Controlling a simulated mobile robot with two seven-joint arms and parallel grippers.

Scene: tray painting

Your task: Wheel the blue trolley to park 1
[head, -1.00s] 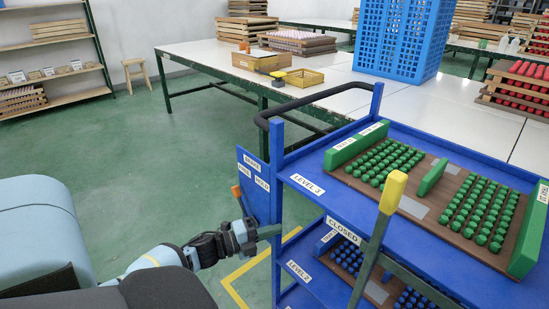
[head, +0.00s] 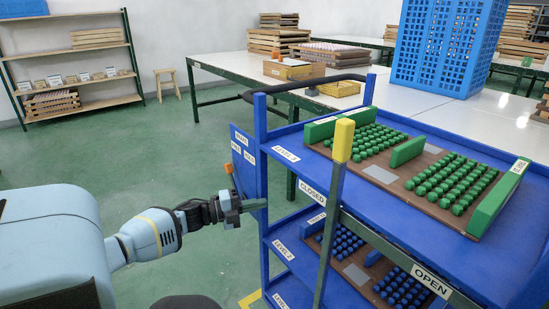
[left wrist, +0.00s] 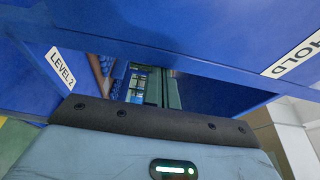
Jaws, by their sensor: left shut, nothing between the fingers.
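The blue trolley (head: 262,185) stands at the right, with shelves labelled LEVEL 3, LEVEL 2 and a lower one partly cut off. Its black handle (head: 300,86) is at the far end. A blue brake panel (head: 242,155) with an orange lever (head: 229,168) is on its left side. My left gripper (head: 256,205) is shut and empty beside the trolley's post, below the lever; I cannot tell whether it touches. In the left wrist view the trolley's blue metal (left wrist: 190,35) is close, with a HOLD label. My right gripper is not in view. No park 1 label is readable.
A green bar with a yellow top (head: 344,140) stands before the shelves, near CLOSED and OPEN labels. Trays of green and blue pegs fill the shelves. A white table (head: 225,62) is behind. A yellow floor line (head: 250,299) shows below. Open green floor lies left.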

